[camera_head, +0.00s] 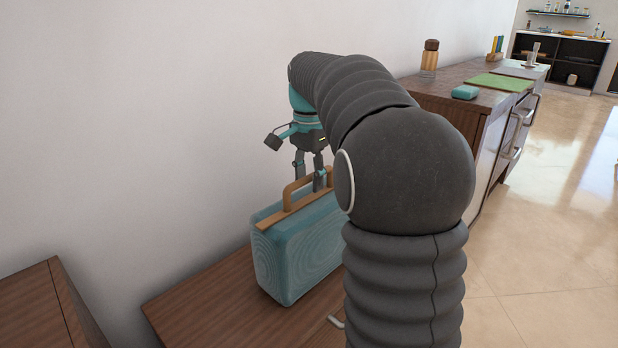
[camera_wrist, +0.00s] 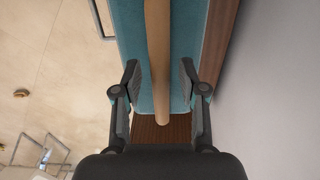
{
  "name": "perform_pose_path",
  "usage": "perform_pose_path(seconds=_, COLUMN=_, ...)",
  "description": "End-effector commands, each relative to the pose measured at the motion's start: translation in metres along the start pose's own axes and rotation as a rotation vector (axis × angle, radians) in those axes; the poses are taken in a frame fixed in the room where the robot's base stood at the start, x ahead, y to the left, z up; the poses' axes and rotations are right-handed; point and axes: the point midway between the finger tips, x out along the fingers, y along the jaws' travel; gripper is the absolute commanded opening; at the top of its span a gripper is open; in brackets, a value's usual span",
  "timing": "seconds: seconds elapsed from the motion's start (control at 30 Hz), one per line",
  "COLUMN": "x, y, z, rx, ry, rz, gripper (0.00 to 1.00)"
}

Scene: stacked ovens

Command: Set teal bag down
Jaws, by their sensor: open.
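The teal bag (camera_head: 297,250) stands upright on a low wooden surface (camera_head: 205,300) against the wall. Its tan handle (camera_head: 291,191) sticks up on top. My gripper (camera_head: 309,181) is just above the bag at the handle, pointing down, with its fingers apart. In the wrist view my open gripper (camera_wrist: 160,88) has one finger on each side of the tan handle (camera_wrist: 157,65), with gaps between handle and fingers. The teal bag (camera_wrist: 187,30) lies below them. My arm hides the bag's right part in the head view.
Another wooden top (camera_head: 35,305) is at the lower left, past a gap. A wooden counter (camera_head: 440,90) on the right carries a teal block (camera_head: 465,92), a green board (camera_head: 500,82) and a pepper mill (camera_head: 430,58). The tiled floor (camera_head: 550,230) at right is clear.

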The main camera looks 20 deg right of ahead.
Motion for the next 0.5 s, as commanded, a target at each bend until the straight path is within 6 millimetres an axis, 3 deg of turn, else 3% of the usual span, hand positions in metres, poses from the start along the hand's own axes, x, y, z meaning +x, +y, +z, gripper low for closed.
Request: perform_pose_path(seconds=0.5, x=-0.093, y=-0.001, z=-0.001, rx=0.000, ry=0.002, rz=-0.002, gripper=0.42)
